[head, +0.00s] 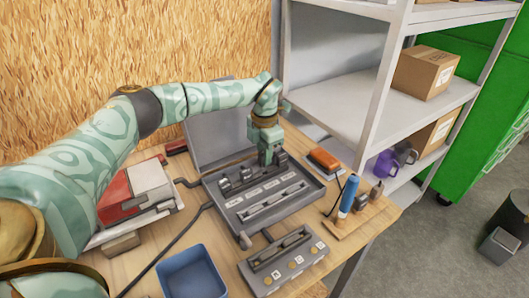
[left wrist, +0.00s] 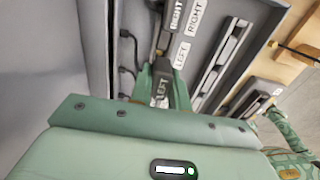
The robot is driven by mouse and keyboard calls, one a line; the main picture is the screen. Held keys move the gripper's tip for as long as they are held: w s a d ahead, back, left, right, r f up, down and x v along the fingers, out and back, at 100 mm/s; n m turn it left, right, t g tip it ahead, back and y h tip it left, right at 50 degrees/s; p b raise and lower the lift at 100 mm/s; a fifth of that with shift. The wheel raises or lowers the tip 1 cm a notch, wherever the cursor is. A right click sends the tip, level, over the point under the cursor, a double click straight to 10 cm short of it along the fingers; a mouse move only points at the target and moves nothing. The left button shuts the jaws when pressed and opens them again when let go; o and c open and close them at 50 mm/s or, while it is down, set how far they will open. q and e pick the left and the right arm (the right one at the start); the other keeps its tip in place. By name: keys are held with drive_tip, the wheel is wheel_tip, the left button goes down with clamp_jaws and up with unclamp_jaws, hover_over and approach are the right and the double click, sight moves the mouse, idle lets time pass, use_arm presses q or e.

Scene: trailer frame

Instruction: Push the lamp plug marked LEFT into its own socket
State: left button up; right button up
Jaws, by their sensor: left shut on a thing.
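My left gripper (head: 266,157) is over the far right part of an open grey case (head: 247,226). In the left wrist view its green fingers are shut on a dark plug marked LEFT (left wrist: 161,88). A white LEFT label (left wrist: 181,55) is on the case floor beside the held plug. RIGHT labels (left wrist: 195,16) lie further along the row. A long slotted strip (left wrist: 220,62) runs parallel to the labels. Whether the plug touches a socket cannot be told, as the fingers hide its end. My right gripper is not in view.
A blue bin (head: 188,272) and a grey panel block (head: 285,263) stand in front of the case. A red and white box (head: 135,190) is left. An orange box (head: 323,159) and blue-handled tool (head: 348,196) are right. Grey shelving (head: 335,105) stands behind.

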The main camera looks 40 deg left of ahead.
use_arm(q)
drive_tip(key=shift+f, duration=0.35)
drive_tip(key=shift+f, duration=0.1)
drive_tip(key=shift+f, duration=0.45)
drive_tip(key=shift+f, duration=0.6)
drive_tip(key=shift+f, duration=0.5)
idle(0.6)
drive_tip(key=o, duration=1.1)
drive_tip(key=shift+o, duration=0.2)
